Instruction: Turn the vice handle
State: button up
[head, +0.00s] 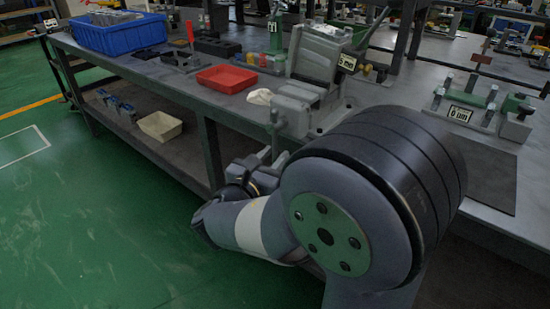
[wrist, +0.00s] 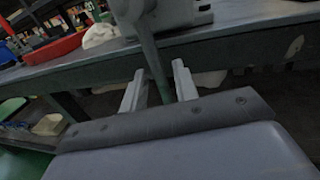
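The grey vice (head: 298,104) stands at the front edge of the workbench. Its body (wrist: 178,14) shows at the top of the wrist view. The vice handle (wrist: 150,50) is a grey bar that hangs down past the bench edge. In the head view the handle (head: 274,132) is partly hidden by my arm. My gripper (wrist: 158,70) is open, with one finger on each side of the handle's lower part. Gaps show between the bar and both fingers. The handle's lower end is hidden behind the gripper body.
The workbench edge (wrist: 240,46) runs just beyond my fingers. A white cloth (head: 260,97), a red tray (head: 227,79) and a blue bin (head: 112,34) are left of the vice. A beige bin (head: 160,126) sits on the lower shelf. The green floor at left is clear.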

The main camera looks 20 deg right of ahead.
jog(key=shift+w+d, duration=0.4)
jog(key=shift+c, duration=0.3)
grip_shut()
